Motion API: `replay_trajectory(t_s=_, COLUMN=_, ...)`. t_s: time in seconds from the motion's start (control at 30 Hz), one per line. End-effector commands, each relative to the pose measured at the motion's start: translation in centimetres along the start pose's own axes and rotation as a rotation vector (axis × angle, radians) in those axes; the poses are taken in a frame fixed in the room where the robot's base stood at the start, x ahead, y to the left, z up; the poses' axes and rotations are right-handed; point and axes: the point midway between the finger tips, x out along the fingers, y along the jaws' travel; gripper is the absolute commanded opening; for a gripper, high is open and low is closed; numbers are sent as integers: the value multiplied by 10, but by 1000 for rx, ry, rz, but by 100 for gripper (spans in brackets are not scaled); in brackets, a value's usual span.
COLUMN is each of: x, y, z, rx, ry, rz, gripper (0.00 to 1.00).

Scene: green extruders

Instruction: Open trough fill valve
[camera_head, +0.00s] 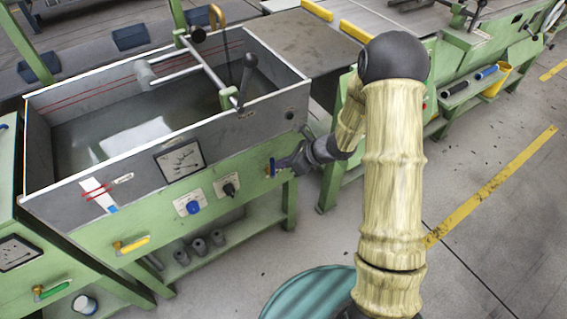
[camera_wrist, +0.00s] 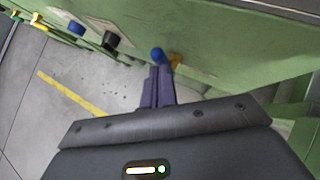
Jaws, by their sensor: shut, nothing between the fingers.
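A valve with a blue handle (camera_head: 271,168) is on the green front panel under the trough's right end. In the wrist view its blue handle (camera_wrist: 157,53) and brass body (camera_wrist: 175,61) show just past my fingertips. The handle hangs upright in the head view. My gripper (camera_head: 281,164) is shut and empty, with its dark fingers (camera_wrist: 156,75) pointing at the handle. I cannot tell if they touch it. The open trough (camera_head: 63,198) is grey-walled with water inside.
A yellow-handled valve (camera_head: 131,244) and a green-handled valve (camera_head: 50,291) are further left. A blue knob (camera_head: 193,207) and a black knob (camera_head: 229,188) are on the same panel, below a gauge (camera_head: 180,160). A lower shelf (camera_head: 225,229) juts out. The floor at right is clear.

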Motion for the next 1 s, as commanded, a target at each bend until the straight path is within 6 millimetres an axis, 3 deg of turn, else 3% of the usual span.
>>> replay_trajectory(t_s=0.57, x=-9, y=-1, z=-5, rx=1, ry=-1, rz=-1, gripper=0)
replay_trajectory(t_s=0.77, x=-33, y=-5, z=-24, rx=1, ry=-2, rz=-1, gripper=0)
replay_trajectory(t_s=1.0, x=-83, y=0, z=-16, rx=-4, ry=-1, rz=0, gripper=0)
